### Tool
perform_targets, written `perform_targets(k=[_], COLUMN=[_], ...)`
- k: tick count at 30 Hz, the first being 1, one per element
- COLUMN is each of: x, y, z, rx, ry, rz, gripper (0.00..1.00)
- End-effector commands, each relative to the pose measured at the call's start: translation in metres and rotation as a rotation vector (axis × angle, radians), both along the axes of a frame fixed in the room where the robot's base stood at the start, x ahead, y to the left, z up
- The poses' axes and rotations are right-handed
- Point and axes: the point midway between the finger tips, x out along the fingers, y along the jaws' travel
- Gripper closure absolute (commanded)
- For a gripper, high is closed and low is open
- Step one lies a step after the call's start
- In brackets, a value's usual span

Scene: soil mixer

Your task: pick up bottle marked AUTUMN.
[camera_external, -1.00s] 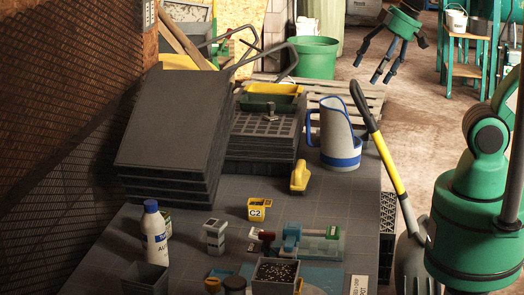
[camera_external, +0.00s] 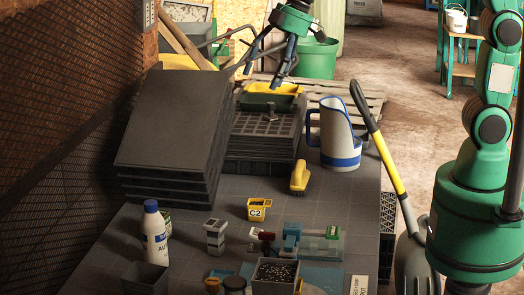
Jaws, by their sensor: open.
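A white bottle (camera_external: 154,236) with a blue cap and a label that partly reads "AU" stands upright at the front left of the grey table (camera_external: 205,190). The rest of its label is turned out of sight. My gripper (camera_external: 264,66) hangs above the back of the table, over the seed trays, with its fingers spread and pointing down. It is open and empty, far behind and above the bottle.
A tall stack of dark trays (camera_external: 168,130) stands behind the bottle. A grey pot (camera_external: 146,277) is just in front of the bottle. A shovel (camera_external: 385,150) leans at the right edge.

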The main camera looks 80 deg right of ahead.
Motion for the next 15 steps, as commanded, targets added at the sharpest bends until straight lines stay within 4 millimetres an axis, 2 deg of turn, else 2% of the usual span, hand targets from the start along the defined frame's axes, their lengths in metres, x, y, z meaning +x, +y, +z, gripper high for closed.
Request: perform_targets(k=[3, 8, 15], x=[0.032, 0.072, 0.128], y=[0.016, 0.037, 0.070], z=[-0.015, -0.038, -0.081], rx=[-0.001, -0.002, -0.005], ry=[0.007, 0.014, 0.018], rz=[0.047, 0.109, 0.202], gripper=[0.28, 0.28, 0.28])
